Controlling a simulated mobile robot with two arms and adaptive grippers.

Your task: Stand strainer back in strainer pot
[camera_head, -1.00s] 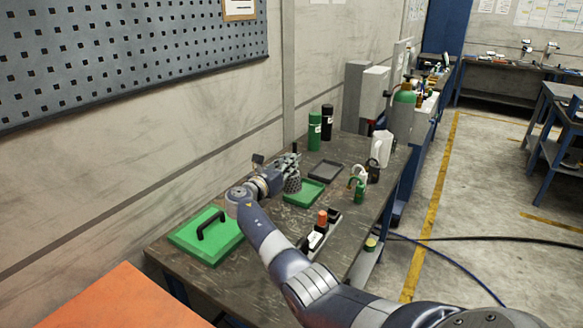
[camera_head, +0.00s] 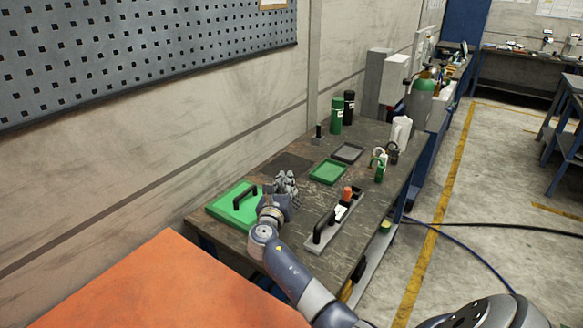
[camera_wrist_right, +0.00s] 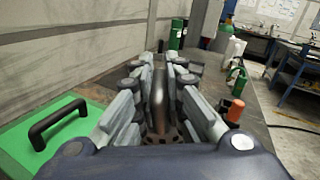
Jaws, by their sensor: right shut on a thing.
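My right gripper (camera_head: 286,186) is over the table beside the green board, with its fingers closed. In the right wrist view my gripper (camera_wrist_right: 160,85) is shut on a dark grey-brown upright rod with a perforated part at its foot, which looks like the strainer (camera_wrist_right: 158,98). The fingers hide most of it, and I cannot tell whether its foot touches anything. I cannot pick out the strainer pot with certainty. My left gripper is not in view.
A green board (camera_head: 226,207) with a black handle lies at left. A rack (camera_head: 348,228) holds an orange-topped item at right. A green tray (camera_head: 328,172), a grey tray (camera_head: 347,152) and a dark mat (camera_head: 287,164) lie behind. Green and black bottles (camera_head: 337,115) stand farther back.

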